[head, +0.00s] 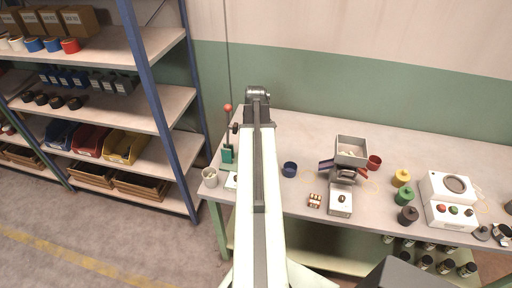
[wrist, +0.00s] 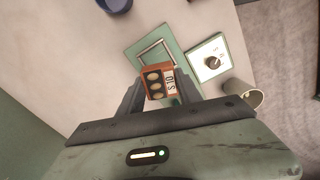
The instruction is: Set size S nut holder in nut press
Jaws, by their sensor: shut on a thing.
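My gripper (wrist: 162,88) is shut on the size S nut holder (wrist: 157,82), a small orange-brown block with round tan nuts and a white label reading "S 10". The holder is tilted in the wrist view and overlaps the green plate with a pale square frame (wrist: 148,50), which looks like part of the nut press. I cannot tell the gap between holder and plate. In the head view the green nut press (head: 228,154) with a red-knobbed lever stands at the table's left end. My arm hides the gripper and held holder there.
A white box with a dark knob (wrist: 212,62) and a pale cup (wrist: 243,93) sit beside the green plate. A blue cup (head: 290,169), a red-and-white block (head: 315,201) and a grey hopper (head: 351,151) stand to the right. Shelves (head: 125,100) stand left of the table.

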